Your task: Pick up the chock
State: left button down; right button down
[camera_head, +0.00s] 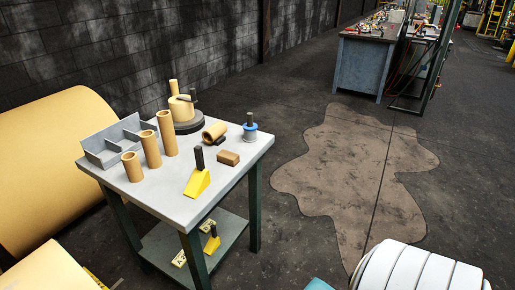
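A yellow wedge-shaped chock (197,183) with an upright black handle stands near the front edge of the grey table (233,184). A second yellow chock (211,244) with a dark handle sits on the table's lower shelf (232,229), beside yellow labelled pieces. The frame does not show which chock the task names. Neither of my grippers is in view.
Large tan rolls (50,160) lie left. Floor right of the table is open.

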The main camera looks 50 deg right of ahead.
aim_at(200, 179)
jog(key=z, duration=1)
jog(key=u, duration=1.75)
jog(key=z, duration=1.75)
